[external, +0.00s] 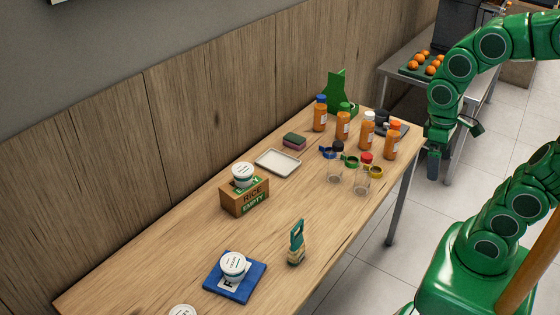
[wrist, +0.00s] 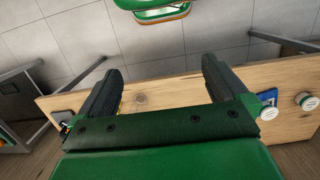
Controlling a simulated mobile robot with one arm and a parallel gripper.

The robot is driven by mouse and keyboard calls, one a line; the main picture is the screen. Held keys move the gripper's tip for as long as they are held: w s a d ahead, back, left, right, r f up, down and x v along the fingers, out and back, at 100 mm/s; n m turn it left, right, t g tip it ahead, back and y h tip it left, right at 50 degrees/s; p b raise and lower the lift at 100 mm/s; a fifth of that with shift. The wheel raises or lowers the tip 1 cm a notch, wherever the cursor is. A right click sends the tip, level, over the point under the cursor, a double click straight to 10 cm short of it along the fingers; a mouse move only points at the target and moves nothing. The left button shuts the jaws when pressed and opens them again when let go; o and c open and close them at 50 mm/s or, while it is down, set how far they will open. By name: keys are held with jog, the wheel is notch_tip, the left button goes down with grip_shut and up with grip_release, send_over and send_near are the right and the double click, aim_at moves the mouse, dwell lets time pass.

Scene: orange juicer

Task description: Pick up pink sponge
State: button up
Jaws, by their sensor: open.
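The pink sponge (external: 294,142), with a dark green upper layer, lies near the back edge of the wooden table by the wall. It sits just behind a small white tray (external: 262,163) in the external view. My gripper (external: 455,147) is open and empty, off the right end of the table and well apart from the sponge. In the wrist view my gripper (wrist: 162,68) shows two dark fingers spread wide with nothing between them. I cannot make out the sponge in the wrist view.
Orange bottles (external: 342,125) and empty jars (external: 361,182) crowd the table's right end. Bare wood lies between.

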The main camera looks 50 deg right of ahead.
jog(key=shift+s+a+f, duration=0.1)
jog(key=shift+s+f, duration=0.2)
jog(key=shift+s, duration=0.4)
jog(key=shift+s+a+f, duration=0.1)
jog(key=shift+s+f, duration=0.2)
jog(key=shift+s, duration=0.4)
jog(key=shift+c, duration=1)
jog(key=shift+r, duration=0.1)
